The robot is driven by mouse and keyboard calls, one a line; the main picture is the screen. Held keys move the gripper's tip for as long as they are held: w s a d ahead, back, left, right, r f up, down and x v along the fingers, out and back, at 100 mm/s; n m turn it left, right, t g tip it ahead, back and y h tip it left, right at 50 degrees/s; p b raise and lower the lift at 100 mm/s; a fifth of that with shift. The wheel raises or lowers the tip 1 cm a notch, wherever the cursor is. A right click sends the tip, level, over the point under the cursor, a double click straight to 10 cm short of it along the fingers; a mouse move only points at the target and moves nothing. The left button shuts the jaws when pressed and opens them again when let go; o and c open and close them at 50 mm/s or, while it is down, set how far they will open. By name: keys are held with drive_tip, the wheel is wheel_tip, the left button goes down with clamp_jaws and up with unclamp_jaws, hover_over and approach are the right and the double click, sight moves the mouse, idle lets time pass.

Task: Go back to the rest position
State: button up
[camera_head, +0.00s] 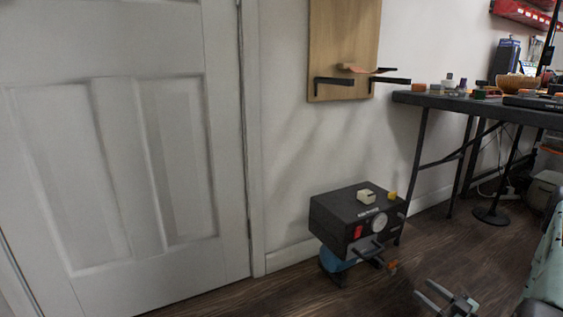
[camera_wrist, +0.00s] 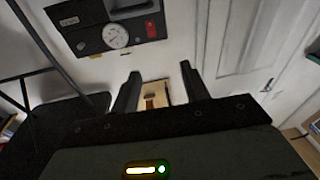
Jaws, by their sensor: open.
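My gripper (camera_head: 425,289) is low at the bottom right of the head view, in front of and to the right of the black box with a gauge. In the wrist view its two dark fingers (camera_wrist: 160,74) stand wide apart. Nothing is held between them. The wooden board (camera_wrist: 152,88) shows in the background behind the gap. In the head view this board (camera_head: 340,45) is on the wall, with black brackets and a reddish-brown piece on them.
The black box (camera_head: 331,220) has a gauge, a red switch and small pieces on top; it also shows in the wrist view (camera_wrist: 94,38). A dark table (camera_head: 455,101) with several items stands at right. A white door (camera_head: 110,150) fills the left. Some wooden floor (camera_head: 240,300) is clear.

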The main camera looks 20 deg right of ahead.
drive_tip(key=w+a+r+n+g+p, duration=0.2)
drive_tip(key=w+a+r+g, duration=0.25)
drive_tip(key=w, duration=0.45)
drive_tip(key=w+a+r+n+g+p, duration=0.1)
drive_tip(key=w+a+r+g+p, duration=0.15)
drive_tip(key=w+a+r, duration=0.4)
drive_tip(key=w+a+r+n+g+p, duration=0.1)
drive_tip(key=a+r+g+p, duration=0.1)
drive_tip(key=a+r, duration=0.45)
drive_tip(key=w+a+r+g+p, duration=0.1)
drive_tip(key=w+a+r+g, duration=0.2)
drive_tip(key=a, duration=0.7)
drive_tip(key=s+a+r+g+h+p, duration=0.2)
drive_tip(key=s+a+r+g+p, duration=0.1)
drive_tip(key=s+a+r, duration=0.75)
drive_tip(key=s+a+r+g+p, duration=0.2)
drive_tip(key=s+a+r, duration=0.2)
drive_tip(key=s, duration=0.7)
drive_tip(key=s+a+r+g+p, duration=0.1)
drive_tip(key=s+a+r+g, duration=0.15)
drive_tip(key=s, duration=0.85)
wheel_tip(320, 180, up, 37)
drive_tip(key=p, duration=3.7)
drive_tip(key=shift+w+a+n+h, duration=0.3)
drive_tip(key=shift+w+n+h, duration=0.1)
drive_tip(key=shift+w, duration=0.05)
drive_tip(key=shift+t, duration=0.25)
